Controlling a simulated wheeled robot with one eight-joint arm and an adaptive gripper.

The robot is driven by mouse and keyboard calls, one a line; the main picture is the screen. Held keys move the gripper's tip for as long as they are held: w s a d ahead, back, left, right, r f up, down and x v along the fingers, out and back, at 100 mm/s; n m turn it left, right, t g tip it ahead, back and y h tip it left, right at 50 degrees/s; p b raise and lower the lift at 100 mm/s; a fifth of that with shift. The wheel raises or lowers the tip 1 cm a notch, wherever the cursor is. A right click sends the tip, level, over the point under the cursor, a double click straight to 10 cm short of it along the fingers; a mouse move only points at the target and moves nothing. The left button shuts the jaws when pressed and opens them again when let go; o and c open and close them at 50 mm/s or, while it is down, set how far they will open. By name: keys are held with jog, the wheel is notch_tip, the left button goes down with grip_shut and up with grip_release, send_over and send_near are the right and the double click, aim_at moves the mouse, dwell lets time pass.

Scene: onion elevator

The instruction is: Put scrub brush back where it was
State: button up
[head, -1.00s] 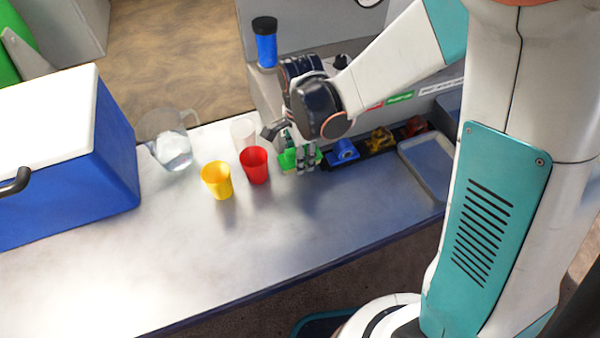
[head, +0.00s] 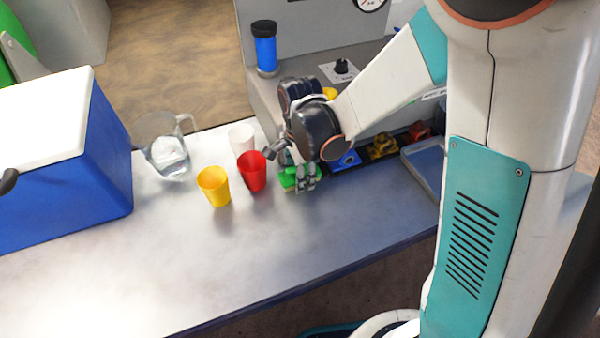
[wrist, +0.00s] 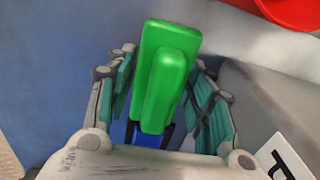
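The green scrub brush (wrist: 165,75) is between my gripper's fingers (wrist: 167,75) in the wrist view, with a finger against each side. In the head view my gripper (head: 291,168) is low over the counter with the green brush (head: 290,180), partly hidden by the fingers, at the left end of a dark rack (head: 365,153). A blue piece (head: 345,161), a yellow one (head: 382,146) and a red one (head: 419,131) sit along this rack. I cannot tell whether the green brush touches the rack or counter.
A red cup (head: 252,173), a yellow cup (head: 214,188) and a white cup (head: 241,139) stand just left of my gripper. A clear pitcher (head: 165,150) and blue cooler (head: 70,165) are farther left. A grey tray (head: 425,165) lies right. The front counter is clear.

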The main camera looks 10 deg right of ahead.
dwell(0.3)
notch_tip(320, 180, up, 12)
jog(key=p, duration=0.4)
jog(key=shift+r, duration=0.2)
